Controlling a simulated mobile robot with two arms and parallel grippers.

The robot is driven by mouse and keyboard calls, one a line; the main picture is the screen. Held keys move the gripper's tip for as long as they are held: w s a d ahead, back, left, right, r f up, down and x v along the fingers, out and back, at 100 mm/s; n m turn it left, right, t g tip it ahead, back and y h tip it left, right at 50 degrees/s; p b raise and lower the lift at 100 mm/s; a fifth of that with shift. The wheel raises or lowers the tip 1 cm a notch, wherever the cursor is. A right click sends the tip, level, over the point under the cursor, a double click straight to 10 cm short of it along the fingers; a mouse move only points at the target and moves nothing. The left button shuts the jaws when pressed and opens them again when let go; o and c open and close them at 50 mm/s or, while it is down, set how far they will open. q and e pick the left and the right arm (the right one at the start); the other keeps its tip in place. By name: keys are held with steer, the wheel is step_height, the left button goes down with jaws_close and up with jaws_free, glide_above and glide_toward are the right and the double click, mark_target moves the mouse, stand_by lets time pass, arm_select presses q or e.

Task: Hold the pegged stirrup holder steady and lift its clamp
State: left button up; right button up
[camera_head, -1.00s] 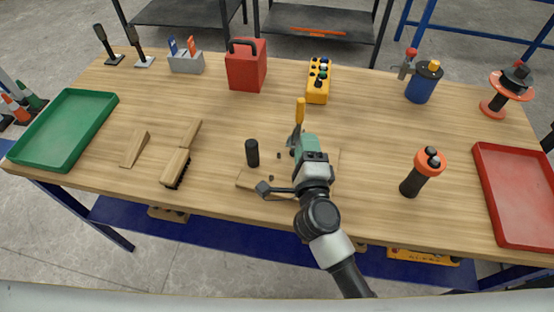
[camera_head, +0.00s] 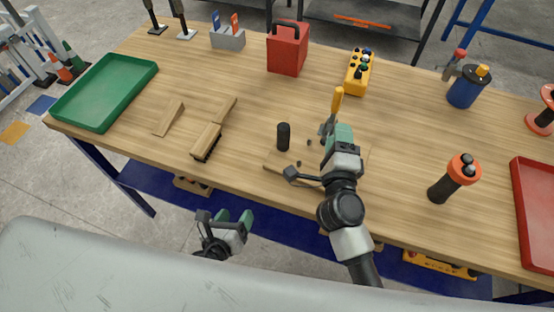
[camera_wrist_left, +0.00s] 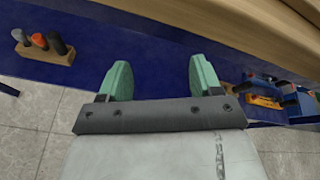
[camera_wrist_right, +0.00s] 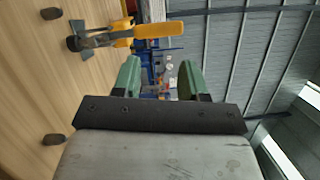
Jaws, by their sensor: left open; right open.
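The stirrup holder is a flat wooden board (camera_head: 275,161) near the table's front edge, with small dark pegs and an upright black cylinder (camera_head: 283,136) on it. Its clamp has a dark metal body and a yellow handle (camera_head: 337,100) pointing up. In the right wrist view the yellow handle (camera_wrist_right: 160,31) lies beyond the fingers. My right gripper (camera_head: 339,134) is open and empty, just in front of the clamp, hiding part of it and the board. My left gripper (camera_head: 235,217) is open and empty, in front of and below the table edge; its fingers also show in the left wrist view (camera_wrist_left: 158,80).
A wooden brush (camera_head: 206,141) and wedge (camera_head: 168,118) lie left of the board. A green tray (camera_head: 105,92) and red tray (camera_head: 535,210) occupy the table ends. A blue shelf (camera_head: 285,222) runs beneath.

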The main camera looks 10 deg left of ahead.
arm_select(q)
steer(key=d+r+m+t+h, duration=0.2)
steer(key=d+r+m+t, duration=0.15)
steer(key=r, duration=0.55)
steer(key=y, duration=0.4)
glide_toward(285, 125)
steer(key=shift+w+f+n+t, duration=0.2)
steer(key=shift+w+f+t, duration=0.1)
steer(key=shift+f, duration=0.25)
steer(key=shift+w+f+n+t, duration=0.15)
steer(key=shift+w+f, duration=0.15)
steer(key=shift+f, duration=0.3)
steer(key=w, duration=1)
steer(key=shift+f, duration=0.1)
